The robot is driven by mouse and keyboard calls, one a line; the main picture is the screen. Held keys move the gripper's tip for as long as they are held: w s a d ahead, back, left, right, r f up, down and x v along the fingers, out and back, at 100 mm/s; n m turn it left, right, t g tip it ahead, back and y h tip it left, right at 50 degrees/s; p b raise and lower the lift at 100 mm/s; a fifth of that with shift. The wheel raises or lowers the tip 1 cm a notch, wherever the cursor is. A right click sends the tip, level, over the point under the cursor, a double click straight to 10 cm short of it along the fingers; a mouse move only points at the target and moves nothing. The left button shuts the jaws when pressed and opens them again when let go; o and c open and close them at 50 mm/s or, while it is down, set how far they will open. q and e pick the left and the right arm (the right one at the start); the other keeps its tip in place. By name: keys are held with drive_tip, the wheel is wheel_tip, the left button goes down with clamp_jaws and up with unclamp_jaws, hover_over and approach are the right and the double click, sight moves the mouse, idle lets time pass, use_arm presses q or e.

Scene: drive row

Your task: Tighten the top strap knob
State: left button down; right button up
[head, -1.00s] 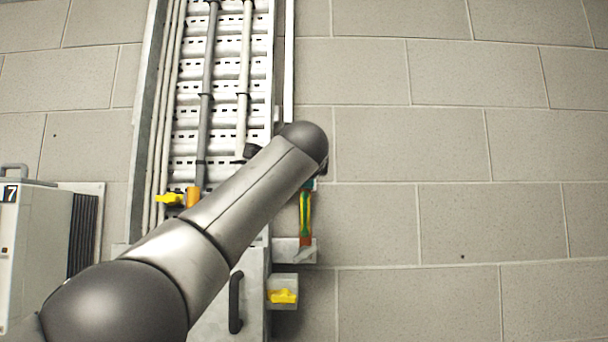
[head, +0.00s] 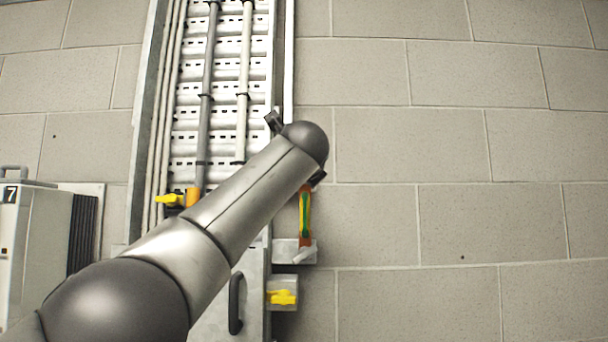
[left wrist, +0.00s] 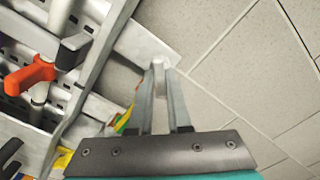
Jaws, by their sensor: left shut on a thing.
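My left gripper (left wrist: 160,72) is shut in the left wrist view, its two fingers closing together on a small pale grey piece (left wrist: 150,49) at the end of a flat pale plate. I cannot tell for sure whether this piece is the top strap knob. A lobed orange-red knob (left wrist: 30,75) sits left of the fingers, apart from them, beside a pale pipe. In the head view my left forearm hides the fingers and what they hold; only dark parts of the wrist show past its end. My right gripper is in neither view.
A cable tray (head: 220,70) with pipes runs up the block wall. Low on it are a yellow knob (head: 170,199) and an orange piece (head: 193,196). Another yellow knob (head: 283,297) is on a grey box below. A coloured strip (head: 305,215) hangs right of the tray. The right wall is clear.

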use_arm(q)
drive_tip(key=shift+f+m, duration=0.1)
drive_tip(key=shift+m, duration=0.2)
drive_tip(key=c, duration=0.9)
unclamp_jaws()
drive_tip(key=shift+o, duration=0.2)
drive_tip(key=s+b, duration=1)
drive_tip(key=s, duration=0.5)
drive_tip(key=shift+s, duration=0.15)
